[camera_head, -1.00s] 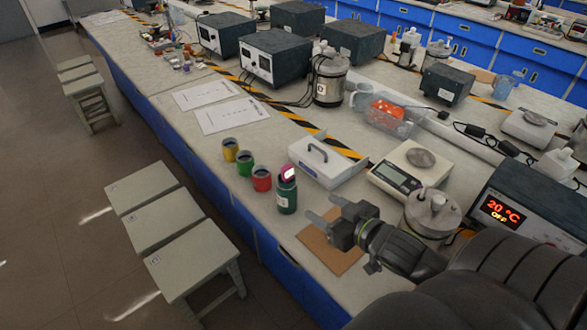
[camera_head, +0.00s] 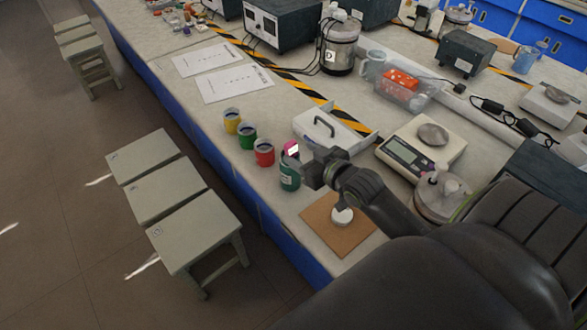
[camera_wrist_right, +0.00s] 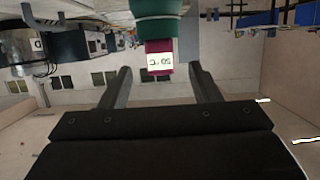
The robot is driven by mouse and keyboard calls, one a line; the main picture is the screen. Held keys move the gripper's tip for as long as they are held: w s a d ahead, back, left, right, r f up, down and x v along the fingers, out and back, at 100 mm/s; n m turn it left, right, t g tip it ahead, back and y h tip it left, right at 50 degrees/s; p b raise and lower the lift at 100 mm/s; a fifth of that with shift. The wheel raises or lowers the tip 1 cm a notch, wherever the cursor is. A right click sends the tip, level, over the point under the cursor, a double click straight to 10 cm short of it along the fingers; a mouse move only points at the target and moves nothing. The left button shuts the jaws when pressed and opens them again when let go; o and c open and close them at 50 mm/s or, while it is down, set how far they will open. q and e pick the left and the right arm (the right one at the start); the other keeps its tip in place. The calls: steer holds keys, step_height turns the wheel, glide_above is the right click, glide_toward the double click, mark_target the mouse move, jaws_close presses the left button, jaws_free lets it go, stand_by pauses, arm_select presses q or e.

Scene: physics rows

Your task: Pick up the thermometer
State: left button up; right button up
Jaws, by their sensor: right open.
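The thermometer is a pink stick with a small lit display (camera_head: 292,149) and stands in a dark green cup (camera_head: 289,178) near the bench's front edge. In the right wrist view the picture is upside down. There the thermometer (camera_wrist_right: 158,58) sticks out of the green cup (camera_wrist_right: 157,28), and its display carries a reading in °C. My right gripper (camera_head: 303,160) is open beside the thermometer's top. In the right wrist view the thermometer's end lies in the gap between the spread fingertips (camera_wrist_right: 160,70), apart from both. My left gripper is out of view.
Red (camera_head: 264,153), green (camera_head: 246,136) and yellow (camera_head: 231,121) cups stand in a row left of the dark green one. A white box with a handle (camera_head: 330,137) stands behind. A brown board (camera_head: 338,238) with a white round object (camera_head: 342,216) lies in front. A scale (camera_head: 415,150) is to the right.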

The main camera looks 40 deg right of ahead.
mark_target(293, 150)
steer(key=shift+w, duration=0.4)
steer(key=shift+x, duration=0.8)
steer(key=p+x, duration=0.1)
steer(key=x, duration=0.2)
steer(key=shift+f, duration=0.25)
steer(key=shift+w+f, duration=0.2)
steer(key=shift+w, duration=0.2)
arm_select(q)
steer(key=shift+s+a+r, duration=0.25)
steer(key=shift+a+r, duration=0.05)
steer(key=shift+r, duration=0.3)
arm_select(e)
jaws_close()
